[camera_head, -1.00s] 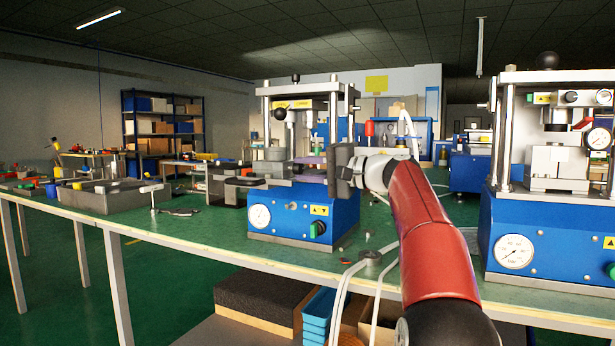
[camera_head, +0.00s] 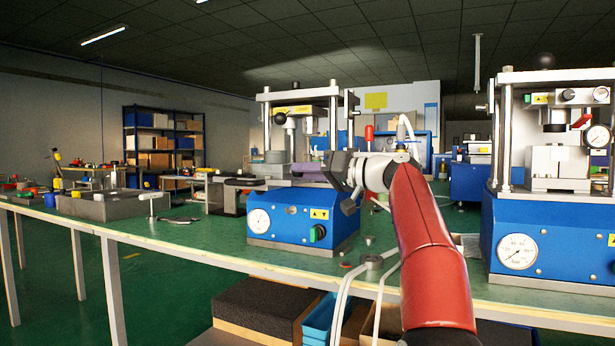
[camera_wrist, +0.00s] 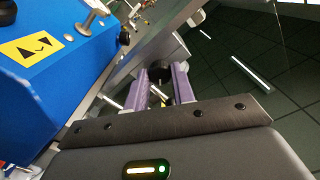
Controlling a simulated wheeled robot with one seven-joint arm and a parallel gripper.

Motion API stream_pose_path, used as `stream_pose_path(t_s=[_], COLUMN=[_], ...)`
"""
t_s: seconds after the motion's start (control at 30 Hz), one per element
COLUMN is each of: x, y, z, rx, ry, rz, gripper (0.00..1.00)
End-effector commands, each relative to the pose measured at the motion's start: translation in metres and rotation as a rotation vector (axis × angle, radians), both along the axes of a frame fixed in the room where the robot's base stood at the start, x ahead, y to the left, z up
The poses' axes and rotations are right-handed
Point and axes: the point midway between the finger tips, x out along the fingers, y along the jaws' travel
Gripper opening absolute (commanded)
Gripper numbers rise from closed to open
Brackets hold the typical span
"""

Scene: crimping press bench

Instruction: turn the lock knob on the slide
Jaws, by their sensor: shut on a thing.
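The near press (camera_head: 290,218) has a blue base, steel posts and a slide between them. My gripper (camera_head: 308,172) reaches in from the right at the height of its slide, with purple fingers pointing left. In the wrist view the purple fingers (camera_wrist: 160,88) stand on both sides of a dark round knob (camera_wrist: 158,73), which I take for the lock knob. They are shut on it. The fingers cover much of the knob, and its turn angle cannot be read. In the head view the knob is hidden behind the fingers.
A second press (camera_head: 545,225) stands to the right of my arm. Small parts lie before the press.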

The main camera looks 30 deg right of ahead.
Motion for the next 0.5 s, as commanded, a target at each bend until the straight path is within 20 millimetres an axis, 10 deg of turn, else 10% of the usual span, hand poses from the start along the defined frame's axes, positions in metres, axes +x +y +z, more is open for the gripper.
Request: stream_pose_path(t_s=[0.5], x=[0.0004], y=[0.0001], z=[-0.0031], rx=[-0.145], ry=[-0.106], rz=[0.004], gripper=[0.02])
